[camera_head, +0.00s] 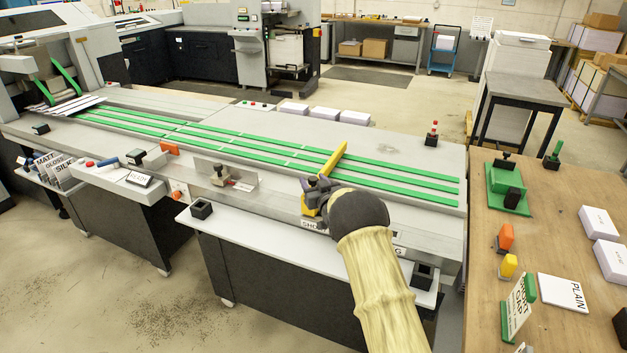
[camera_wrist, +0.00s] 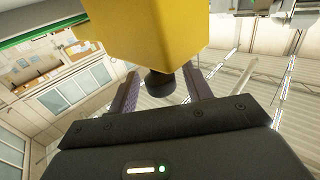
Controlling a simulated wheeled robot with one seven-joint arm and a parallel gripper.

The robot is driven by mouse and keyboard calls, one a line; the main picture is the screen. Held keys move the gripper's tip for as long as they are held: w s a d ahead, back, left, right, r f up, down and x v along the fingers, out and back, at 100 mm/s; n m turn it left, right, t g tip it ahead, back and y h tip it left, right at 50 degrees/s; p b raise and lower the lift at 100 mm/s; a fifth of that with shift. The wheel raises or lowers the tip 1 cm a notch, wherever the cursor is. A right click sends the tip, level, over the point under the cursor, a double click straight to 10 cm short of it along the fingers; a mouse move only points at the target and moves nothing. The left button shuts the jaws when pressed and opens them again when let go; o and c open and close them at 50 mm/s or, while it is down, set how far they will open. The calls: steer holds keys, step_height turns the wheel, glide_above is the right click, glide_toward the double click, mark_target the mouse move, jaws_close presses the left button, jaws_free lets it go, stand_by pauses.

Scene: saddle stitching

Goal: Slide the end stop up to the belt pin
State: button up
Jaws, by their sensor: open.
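The end stop (camera_head: 335,159) is a yellow bar that reaches over the green belts (camera_head: 255,148), with a yellow body at the conveyor's front edge. My gripper (camera_head: 317,184) is at that body and partly hides it. In the wrist view, the yellow body (camera_wrist: 150,30) fills the top, with a short black knob (camera_wrist: 159,84) below it. The purple fingers of my gripper (camera_wrist: 162,88) are apart, one on each side of the knob, with visible gaps. I cannot make out the belt pin; only thin pale marks show across the belts.
A front plate with a small knob (camera_head: 218,176) is left of my gripper. White paper stacks (camera_head: 325,113) lie behind the belts. A red-topped post (camera_head: 432,134) stands at the far right end. A wooden table (camera_head: 550,255) with small fixtures is at the right. The belts left of the bar look clear.

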steer(key=shift+w+a, duration=0.15)
steer(key=shift+w, duration=0.1)
jaws_close()
steer(key=shift+s, duration=0.1)
